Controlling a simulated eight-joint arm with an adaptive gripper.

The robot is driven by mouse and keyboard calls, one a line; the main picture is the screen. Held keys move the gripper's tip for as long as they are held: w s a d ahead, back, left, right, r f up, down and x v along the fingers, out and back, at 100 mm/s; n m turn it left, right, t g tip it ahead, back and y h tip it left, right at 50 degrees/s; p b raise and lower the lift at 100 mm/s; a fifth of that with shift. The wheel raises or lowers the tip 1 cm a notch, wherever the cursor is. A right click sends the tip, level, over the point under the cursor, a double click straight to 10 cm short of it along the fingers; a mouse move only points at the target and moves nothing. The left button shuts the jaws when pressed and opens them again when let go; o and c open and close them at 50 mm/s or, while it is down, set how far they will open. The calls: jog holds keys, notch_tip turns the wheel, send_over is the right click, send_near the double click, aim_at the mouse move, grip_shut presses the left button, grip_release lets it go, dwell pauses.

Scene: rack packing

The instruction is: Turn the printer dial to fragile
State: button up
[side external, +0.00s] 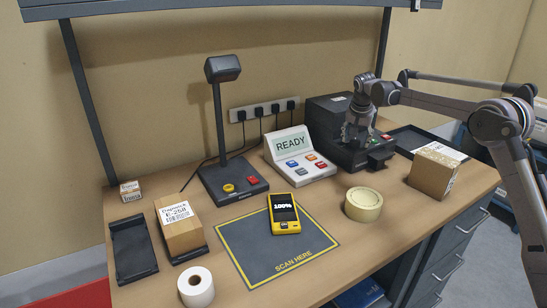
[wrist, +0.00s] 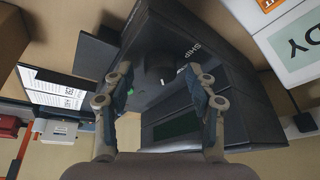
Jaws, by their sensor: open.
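The black printer (side external: 328,122) stands at the back right of the bench. In the wrist view its dark front (wrist: 190,85) lies ahead of my gripper, with a white "SHIP" label (wrist: 194,48). A dark round shape, seemingly the dial (wrist: 160,68), shows faintly between my fingers; its pointer and the "fragile" mark cannot be made out. My gripper (side external: 354,138) is at the printer's front. In the wrist view my gripper (wrist: 158,84) is open, with a finger on each side of the dark shape; contact cannot be told.
A READY display panel (side external: 292,145) stands left of the printer. A tape roll (side external: 363,205) lies in front. A cardboard box (side external: 432,170) and a black tray (side external: 412,139) are at the right. A yellow scanner (side external: 284,214) rests on the scan mat (side external: 245,265).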

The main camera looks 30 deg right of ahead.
jog(key=v, duration=1.2)
jog(key=s+a+r+n+t+y, duration=0.15)
jog(key=s+a+n, duration=0.35)
jog(key=s+a, duration=0.7)
jog(key=s+a+f+n+t+y, duration=0.1)
jog(key=s+a+f+n, duration=0.2)
jog(key=s, duration=0.7)
jog(key=s+a+f+n+t+y, duration=0.1)
jog(key=s+a+f+n, duration=0.2)
jog(key=s+f, duration=0.5)
jog(key=shift+s+t, duration=0.35)
jog(key=shift+s, duration=0.5)
